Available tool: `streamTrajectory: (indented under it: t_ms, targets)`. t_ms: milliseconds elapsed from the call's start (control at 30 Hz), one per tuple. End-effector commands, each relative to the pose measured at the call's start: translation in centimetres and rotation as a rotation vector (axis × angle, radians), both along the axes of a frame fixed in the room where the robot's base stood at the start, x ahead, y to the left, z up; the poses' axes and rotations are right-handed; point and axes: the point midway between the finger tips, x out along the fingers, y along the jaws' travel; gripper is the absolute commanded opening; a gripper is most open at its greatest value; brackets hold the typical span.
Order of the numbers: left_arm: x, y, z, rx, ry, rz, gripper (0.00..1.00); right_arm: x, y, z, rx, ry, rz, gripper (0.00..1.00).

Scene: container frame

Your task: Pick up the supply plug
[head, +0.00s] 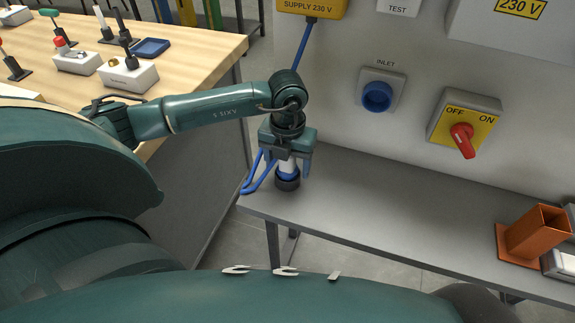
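The supply plug (288,172), white and blue with a dark end, stands upright at the left end of the grey shelf. My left gripper (287,163) is directly above it, pointing down, with its fingers on either side of the plug. The fingers look spread wider than the plug. The plug's top is hidden by the gripper. A blue cable (307,42) hangs from the yellow supply box (312,6) and passes behind my arm; a blue loop (252,182) shows left of the plug. My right gripper is not in view.
The grey shelf (370,205) is clear right of the plug up to an orange bracket (537,232). On the panel are a blue inlet (377,97) and a red OFF/ON switch (463,138). A wooden table (190,50) with small fixtures stands at left.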

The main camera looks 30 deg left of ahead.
Motion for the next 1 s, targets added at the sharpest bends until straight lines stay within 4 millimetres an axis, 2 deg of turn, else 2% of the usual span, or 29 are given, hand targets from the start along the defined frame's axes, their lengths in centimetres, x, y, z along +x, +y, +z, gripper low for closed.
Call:
streamTrajectory:
  t_ms: [67,767,1000]
  targets:
    - [0.0,-0.01,0.03,0.0,0.0,0.0,0.61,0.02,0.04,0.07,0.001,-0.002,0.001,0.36]
    - [0.01,0.0,0.07,0.0,0.0,0.0,0.04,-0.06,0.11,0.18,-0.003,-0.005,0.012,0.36]
    - [0.05,-0.01,0.24,-0.001,-0.002,0.0,0.04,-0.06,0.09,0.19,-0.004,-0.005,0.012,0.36]
